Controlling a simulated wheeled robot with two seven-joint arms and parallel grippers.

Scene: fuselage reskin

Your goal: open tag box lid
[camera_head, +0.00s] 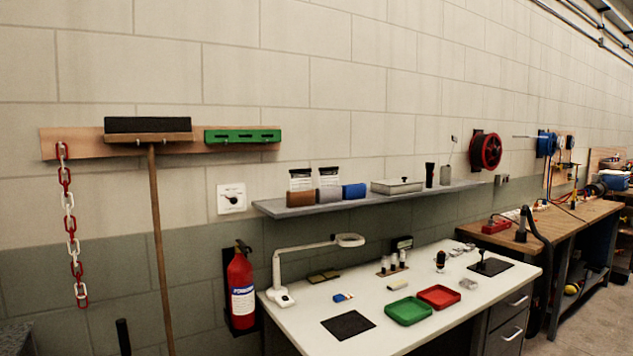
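A low, light grey box (397,186) with a flat lid and a small dark knob stands on the wall shelf. Its lid looks shut. I cannot tell whether it is the tag box, as no label on it can be read. Neither of my grippers is in view.
The grey shelf (300,209) also bears brown, grey and blue blocks and dark cylinders. Below it, a white workbench (310,310) holds a lamp (285,270), a green tray (408,311) and a red tray (439,296). A fire extinguisher (241,288) and a broom (161,250) are on the left.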

